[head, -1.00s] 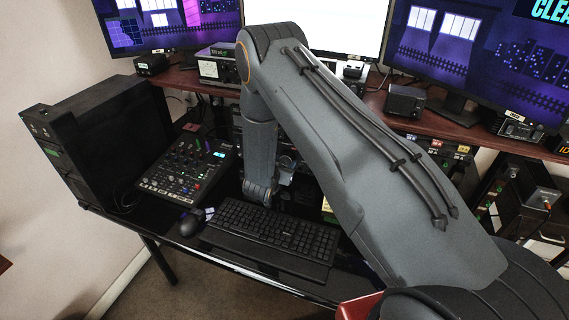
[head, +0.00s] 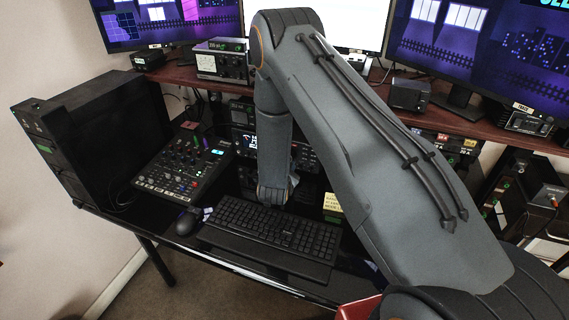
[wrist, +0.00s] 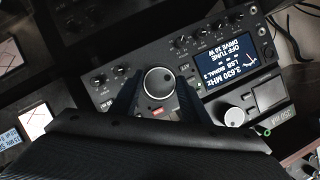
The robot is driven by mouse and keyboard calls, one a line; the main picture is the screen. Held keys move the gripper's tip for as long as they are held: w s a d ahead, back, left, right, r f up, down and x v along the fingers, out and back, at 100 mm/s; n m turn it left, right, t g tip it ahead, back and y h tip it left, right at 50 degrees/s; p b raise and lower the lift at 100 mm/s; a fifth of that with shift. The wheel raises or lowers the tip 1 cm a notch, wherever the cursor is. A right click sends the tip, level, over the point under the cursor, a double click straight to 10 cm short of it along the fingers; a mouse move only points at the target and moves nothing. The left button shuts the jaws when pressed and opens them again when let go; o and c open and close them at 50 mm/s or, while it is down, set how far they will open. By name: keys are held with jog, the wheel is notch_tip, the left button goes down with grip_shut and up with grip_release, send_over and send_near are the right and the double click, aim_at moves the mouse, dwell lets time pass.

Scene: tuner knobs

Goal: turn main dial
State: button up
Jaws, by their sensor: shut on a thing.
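The main dial (wrist: 158,82) is a large round dark knob with a silver rim on the front of a black radio (wrist: 112,98). The radio's blue screen (wrist: 228,62) reads "3.630 MHz" and "OFF TUNE", upside down in the wrist view. My gripper (wrist: 159,88) has one dark finger on each side of the dial and is shut on it. In the head view the radio (head: 300,153) stands under the shelf behind the keyboard, partly covered by my arm. The dial and fingertips are hidden there.
Smaller knobs (wrist: 120,71) line the panel beside the dial. A second unit with a silver knob (wrist: 235,117) sits close by. A keyboard (head: 270,225), mouse (head: 187,221) and mixer (head: 185,165) occupy the desk. Monitors stand on the shelf (head: 450,122) above.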

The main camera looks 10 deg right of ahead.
jog(key=shift+f+m+t+y+b, duration=0.1)
jog(key=shift+m+t+y+b, duration=0.55)
jog(key=shift+m+b, duration=0.8)
jog(key=o, duration=1.1)
jog(key=shift+c, duration=0.2)
jog(key=b+v, duration=0.2)
jog(key=v, duration=0.5)
jog(key=shift+s, duration=0.45)
jog(key=shift+a, duration=0.1)
